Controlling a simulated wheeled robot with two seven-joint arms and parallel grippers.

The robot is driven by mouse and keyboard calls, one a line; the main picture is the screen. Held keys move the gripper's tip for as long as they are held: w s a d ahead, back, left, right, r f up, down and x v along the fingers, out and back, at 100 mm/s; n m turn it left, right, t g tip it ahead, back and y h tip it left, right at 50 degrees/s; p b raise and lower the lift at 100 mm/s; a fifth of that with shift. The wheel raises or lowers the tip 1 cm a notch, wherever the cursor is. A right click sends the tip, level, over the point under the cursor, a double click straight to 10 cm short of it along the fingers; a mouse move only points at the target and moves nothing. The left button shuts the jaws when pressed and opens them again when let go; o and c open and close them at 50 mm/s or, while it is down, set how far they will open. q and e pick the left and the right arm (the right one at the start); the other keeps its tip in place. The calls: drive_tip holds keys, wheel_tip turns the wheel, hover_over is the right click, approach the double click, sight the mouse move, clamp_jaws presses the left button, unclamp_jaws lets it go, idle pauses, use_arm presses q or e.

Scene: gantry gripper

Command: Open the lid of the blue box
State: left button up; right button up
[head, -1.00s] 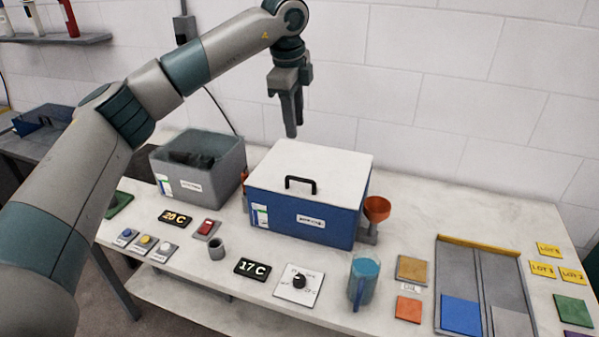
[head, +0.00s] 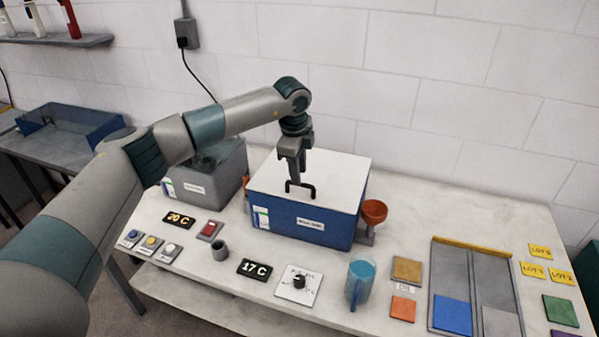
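The blue box (head: 333,227) stands on the bench with its white lid (head: 345,172) lying shut on top. A black bar handle (head: 313,191) is fixed near the lid's front edge. My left gripper (head: 300,180) points down over the front of the lid, with its fingertips right at the handle. The two fingers show a small gap between them. They hide part of the handle, and I cannot tell whether they touch it. My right gripper is not in view.
A grey open bin (head: 215,183) stands left of the box, partly behind my arm. An orange funnel (head: 375,211) stands close to the box's right side.

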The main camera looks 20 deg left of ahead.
use_arm(q)
drive_tip(key=shift+w+f+p, duration=0.15)
drive_tip(key=shift+f+p, duration=0.05)
drive_tip(key=shift+f, duration=0.6)
drive_tip(key=shift+w+f+p, duration=0.15)
drive_tip(key=shift+f+p, duration=0.05)
drive_tip(key=shift+f, duration=0.55)
drive_tip(key=shift+c, duration=0.6)
clamp_jaws()
drive_tip(key=shift+r, duration=0.15)
